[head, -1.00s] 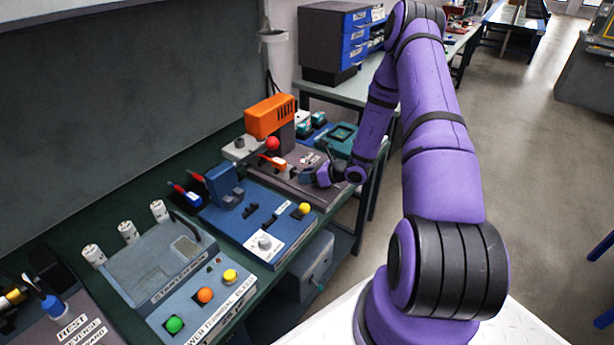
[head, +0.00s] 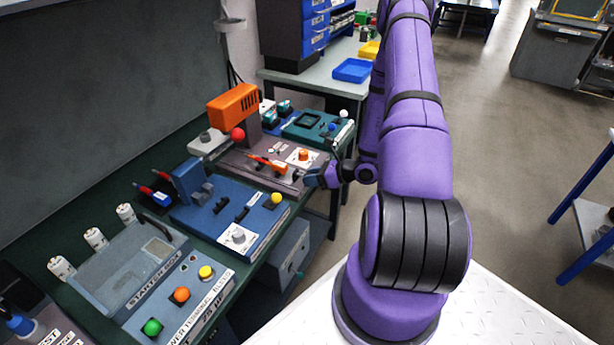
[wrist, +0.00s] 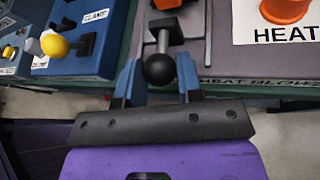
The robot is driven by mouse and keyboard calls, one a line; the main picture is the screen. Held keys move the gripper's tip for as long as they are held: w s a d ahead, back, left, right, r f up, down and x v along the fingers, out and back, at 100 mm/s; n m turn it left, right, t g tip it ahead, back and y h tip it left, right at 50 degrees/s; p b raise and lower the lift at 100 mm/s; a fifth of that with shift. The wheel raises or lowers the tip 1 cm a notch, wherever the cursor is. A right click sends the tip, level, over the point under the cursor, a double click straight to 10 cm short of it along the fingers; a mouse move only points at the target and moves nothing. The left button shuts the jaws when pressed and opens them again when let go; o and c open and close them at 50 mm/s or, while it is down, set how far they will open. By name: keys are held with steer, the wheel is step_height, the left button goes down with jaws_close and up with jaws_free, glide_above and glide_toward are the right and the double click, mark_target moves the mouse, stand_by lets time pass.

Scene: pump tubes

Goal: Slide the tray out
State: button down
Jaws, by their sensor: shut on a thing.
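My gripper (wrist: 158,82) is shut on a black ball knob (wrist: 160,68) in the wrist view, with one blue finger on each side of it. The knob sits on a short grey stem at the near end of a dark grey tray (wrist: 193,28), whose far part is out of the picture. In the head view my gripper (head: 309,179) is at the front edge of the heat station, at the tray's outer end. The tray (head: 287,186) shows as a dark strip there, with an orange piece on it. The fingers hide the knob in this view.
An orange heat blower (head: 233,105) with a red ball stands behind. A blue clamp fixture (head: 215,222) with a yellow knob (head: 276,198) lies to the left, and a teal fixture (head: 312,127) beyond. The floor (head: 490,180) right of the bench is open.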

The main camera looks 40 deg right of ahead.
steer(key=c, duration=1.1)
jaws_free()
steer(key=shift+o, duration=0.2)
steer(key=v, duration=1.1)
steer(key=shift+w, duration=0.1)
steer(key=w+a+r+n+g, duration=0.1)
steer(key=a+r+n+g, duration=0.3)
steer(key=a+r+n, duration=0.55)
steer(key=w+a+r+n+g, duration=0.1)
steer(key=a+r+n+g, duration=0.5)
steer(key=r, duration=0.7)
steer(key=s+a+r+n+t+h, duration=0.2)
steer(key=s+a+r+n+h, duration=0.2)
steer(key=s+r+n, duration=0.3)
steer(key=s+a+r+n+t+h, duration=0.2)
steer(key=s+a+r+n+h, duration=0.2)
steer(key=s+a+r+n, duration=0.3)
step_height(320, 180, up, 5)
steer(key=shift+s+f+n, duration=0.15)
steer(key=shift+s+n, duration=0.3)
steer(key=shift+n, duration=0.4)
